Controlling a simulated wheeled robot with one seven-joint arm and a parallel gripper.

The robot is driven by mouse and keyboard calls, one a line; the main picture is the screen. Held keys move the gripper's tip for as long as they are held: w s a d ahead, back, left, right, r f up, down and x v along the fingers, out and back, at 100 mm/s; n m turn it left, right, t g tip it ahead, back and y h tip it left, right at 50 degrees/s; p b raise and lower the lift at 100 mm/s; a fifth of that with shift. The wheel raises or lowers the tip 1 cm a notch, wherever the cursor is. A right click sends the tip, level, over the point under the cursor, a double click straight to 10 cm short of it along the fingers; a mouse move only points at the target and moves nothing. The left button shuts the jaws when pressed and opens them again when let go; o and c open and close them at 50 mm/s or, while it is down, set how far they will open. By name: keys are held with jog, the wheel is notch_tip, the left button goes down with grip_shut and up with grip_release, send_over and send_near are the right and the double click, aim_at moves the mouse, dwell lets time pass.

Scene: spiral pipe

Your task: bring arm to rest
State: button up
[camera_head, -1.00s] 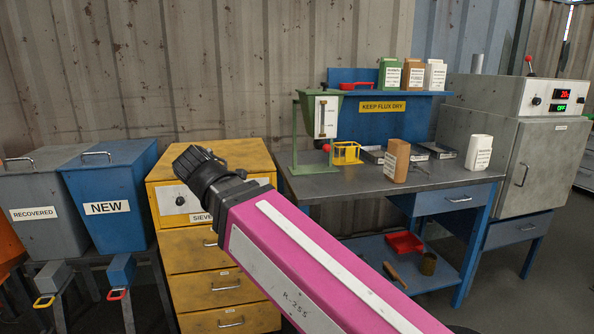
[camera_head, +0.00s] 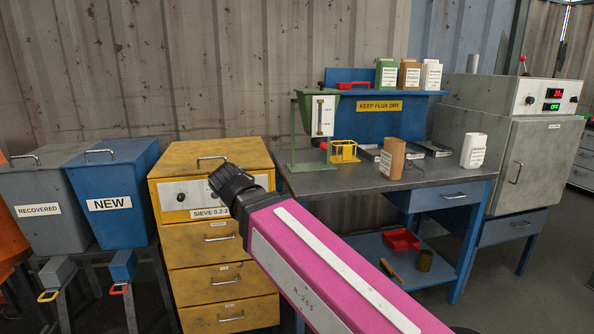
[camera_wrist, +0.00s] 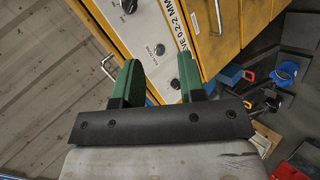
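My gripper (camera_wrist: 160,72) shows in the wrist view as two green fingers standing apart with nothing between them. Behind the gap is the control panel of the yellow sieve cabinet (camera_wrist: 158,38). In the head view my pink arm reaches up and left from the lower right, and its black end lies in front of the right side of the yellow cabinet (camera_head: 212,245). The fingers cannot be made out in the head view.
A grey workbench (camera_head: 340,182) with a brown carton (camera_head: 392,158) and a white carton (camera_head: 473,150) stands right of the arm. A grey oven (camera_head: 515,165) is at the far right. A blue bin (camera_head: 112,190) and a grey bin (camera_head: 38,205) stand left.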

jog(key=w+d+f+m+g+h, duration=0.25)
jog(key=w+d+f+m, duration=0.2)
jog(key=d+f, duration=0.7)
jog(key=s+d+f+m+g, duration=0.2)
jog(key=d+f+m, duration=0.2)
jog(key=d+f, duration=0.4)
jog(key=s+d+f+m+g+y, duration=0.1)
jog(key=s+d+f+m+g, duration=0.1)
jog(key=d+f, duration=0.6)
jog(key=s+d+f+m+g, duration=0.2)
jog(key=d+f+m+g, duration=0.2)
jog(key=d+f+m, duration=0.2)
jog(key=d+f, duration=0.2)
jog(key=d, duration=0.1)
jog(key=shift+s+d+f+m, duration=0.35)
jog(key=shift+d+f, duration=0.05)
dwell(0.4)
